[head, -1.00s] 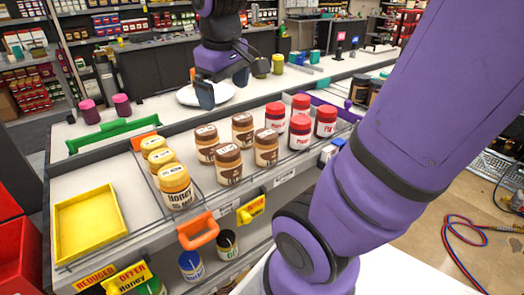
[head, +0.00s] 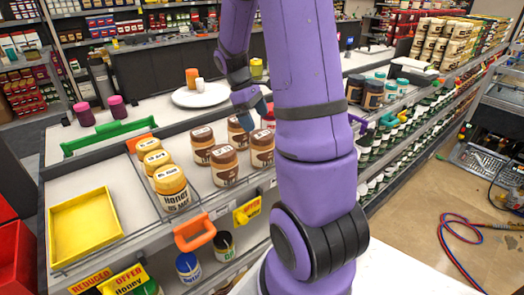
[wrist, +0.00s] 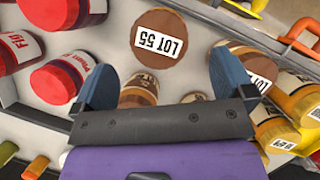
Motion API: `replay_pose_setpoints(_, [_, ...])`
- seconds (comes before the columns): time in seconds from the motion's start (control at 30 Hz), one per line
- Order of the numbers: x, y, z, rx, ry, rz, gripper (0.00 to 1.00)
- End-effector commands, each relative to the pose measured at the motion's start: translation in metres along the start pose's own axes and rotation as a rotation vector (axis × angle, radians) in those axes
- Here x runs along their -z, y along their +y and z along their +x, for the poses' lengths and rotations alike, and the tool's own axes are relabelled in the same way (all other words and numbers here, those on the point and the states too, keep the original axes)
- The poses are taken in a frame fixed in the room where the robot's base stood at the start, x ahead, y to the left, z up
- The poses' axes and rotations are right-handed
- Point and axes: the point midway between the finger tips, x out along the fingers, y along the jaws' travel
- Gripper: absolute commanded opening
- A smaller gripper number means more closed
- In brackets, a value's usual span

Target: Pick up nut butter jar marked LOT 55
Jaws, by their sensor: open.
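The nut butter jar marked LOT 55 (wrist: 160,55) shows in the wrist view with a brown lid and a white label. It stands beyond my fingertips, near the top middle. My gripper (wrist: 165,78) is open, its blue fingers apart, with nothing gripped. Another brown-lidded jar (wrist: 139,91) shows close between the fingers, partly hidden by the gripper. In the head view, my gripper (head: 248,103) is above the back of the brown-lidded jar group (head: 225,168). The lot marks there are too small to read.
Honey jars (head: 171,187) stand left of the brown-lidded jars. Red-lidded jars (wrist: 58,80) stand on the other side, mostly hidden by my arm in the head view. A yellow tray (head: 117,222), orange handle (head: 195,236) and white plate (head: 205,98) are nearby.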

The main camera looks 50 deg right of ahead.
Motion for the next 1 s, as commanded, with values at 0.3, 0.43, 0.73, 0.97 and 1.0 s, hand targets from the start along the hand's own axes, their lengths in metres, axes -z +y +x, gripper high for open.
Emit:
replay_pose_setpoints(0.3, [0.000,0.000,0.035,0.001,0.000,0.001,1.00])
replay_pose_setpoints(0.43, [0.001,0.000,0.044,0.002,-0.001,0.001,1.00])
replay_pose_setpoints(0.73, [0.005,0.002,0.082,0.001,0.000,0.002,1.00])
replay_pose_setpoints(0.97, [0.005,0.003,0.087,-0.001,0.003,0.002,1.00])
replay_pose_setpoints(1.0, [0.005,0.003,0.087,-0.001,0.003,0.002,1.00])
